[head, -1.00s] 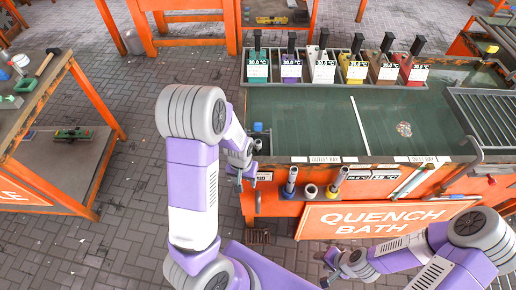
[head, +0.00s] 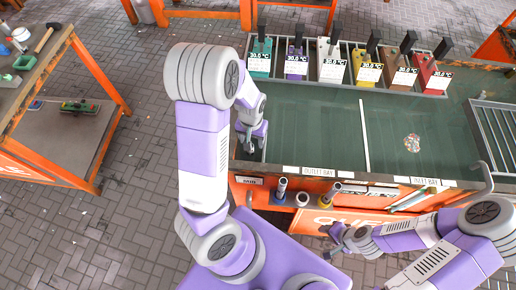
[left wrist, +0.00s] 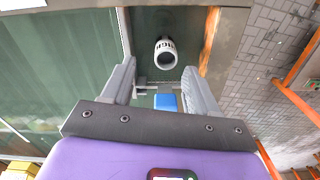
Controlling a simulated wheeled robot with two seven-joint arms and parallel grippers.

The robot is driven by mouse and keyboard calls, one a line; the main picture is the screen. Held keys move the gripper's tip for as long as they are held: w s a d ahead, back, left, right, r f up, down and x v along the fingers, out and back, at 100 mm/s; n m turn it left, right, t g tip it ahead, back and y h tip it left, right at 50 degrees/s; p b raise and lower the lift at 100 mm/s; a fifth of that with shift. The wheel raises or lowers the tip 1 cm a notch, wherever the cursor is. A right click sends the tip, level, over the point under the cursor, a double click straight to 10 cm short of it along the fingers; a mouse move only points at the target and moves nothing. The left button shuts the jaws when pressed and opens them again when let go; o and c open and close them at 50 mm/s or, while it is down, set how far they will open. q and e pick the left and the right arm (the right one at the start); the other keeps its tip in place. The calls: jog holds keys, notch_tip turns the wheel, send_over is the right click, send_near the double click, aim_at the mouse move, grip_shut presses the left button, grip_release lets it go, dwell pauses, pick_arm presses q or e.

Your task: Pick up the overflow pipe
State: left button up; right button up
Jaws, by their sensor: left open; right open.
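A light grey slotted pipe (left wrist: 165,53), which looks like the overflow pipe, shows its round open end in the left wrist view. It stands in the bath's corner, ahead of and between the fingers. My left gripper (left wrist: 160,72) is open, and no contact with the pipe shows. A blue block (left wrist: 165,103) lies nearer, between the fingers. In the head view my left gripper (head: 251,142) is over the left end of the quench bath (head: 310,125); the pipe cannot be made out there. My right gripper (head: 332,246) is open and empty in front of the bath.
Several coloured temperature-labelled holders (head: 331,62) line the bath's back edge. A white divider (head: 364,135) crosses the bath, with a metal grille (head: 497,135) at right. Short pipes (head: 281,188) sit along the front. An orange-framed bench (head: 60,110) stands left.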

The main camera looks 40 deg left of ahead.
aim_at(251, 158)
pick_arm(q)
jog(key=f, duration=0.1)
jog(key=s+f+b, duration=0.1)
jog(key=f, duration=0.1)
jog(key=shift+s+a, duration=0.1)
notch_tip(251, 158, down, 4)
jog(key=shift+r+b, duration=0.1)
jog(key=shift+b, duration=0.4)
pick_arm(e)
jog(key=shift+s+f, duration=0.2)
jog(key=shift+f, duration=0.3)
jog(key=shift+s+f, duration=0.15)
jog(key=shift+f, duration=0.35)
pick_arm(q)
jog(key=shift+c, duration=0.2)
grip_shut()
